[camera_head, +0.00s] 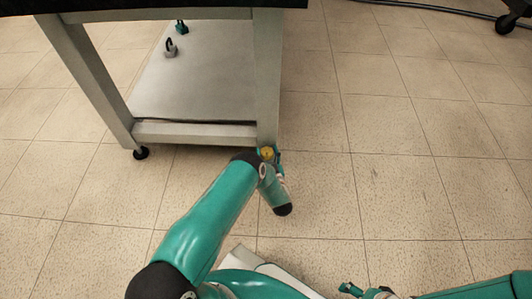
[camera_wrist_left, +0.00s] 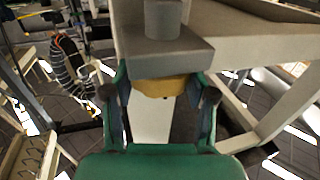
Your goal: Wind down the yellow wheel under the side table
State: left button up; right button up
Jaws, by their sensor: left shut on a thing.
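The side table (camera_head: 91,80) has a dark top and pale grey legs. The yellow wheel (camera_head: 267,153) sits under its near right leg. My left gripper (camera_head: 269,157) is at the foot of that leg, partly hidden by its own wrist. In the left wrist view the yellow wheel (camera_wrist_left: 163,86) lies under the grey foot plate, between the two fingers of my left gripper (camera_wrist_left: 161,100), which are shut on it. My right gripper (camera_head: 352,290) shows only in part at the bottom edge, away from the table; its opening is unclear.
A black caster (camera_head: 141,153) stands under the near left leg. The lower shelf (camera_head: 205,85) carries a small grey hooked object (camera_head: 170,48) and a teal one (camera_head: 181,27). The tiled floor (camera_head: 400,150) to the right is clear. A dark caster (camera_head: 506,22) and cable lie at the top right.

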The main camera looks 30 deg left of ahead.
pick_arm(q)
jog(key=shift+s+a+f+m+t+h, duration=0.15)
jog(key=shift+s+m+t+h, duration=0.15)
jog(key=shift+m+t+h, duration=0.15)
jog(key=shift+a+m+t+h+p, duration=0.15)
jog(key=shift+m+t+h+p, duration=0.4)
jog(key=shift+m+t+h, duration=1.4)
jog(key=shift+m+h, duration=0.3)
jog(key=shift+h, duration=0.8)
jog(key=o, duration=1)
jog(key=shift+o, duration=0.9)
jog(key=shift+w+h, duration=0.1)
jog(key=shift+h, duration=0.2)
jog(key=shift+d, duration=0.2)
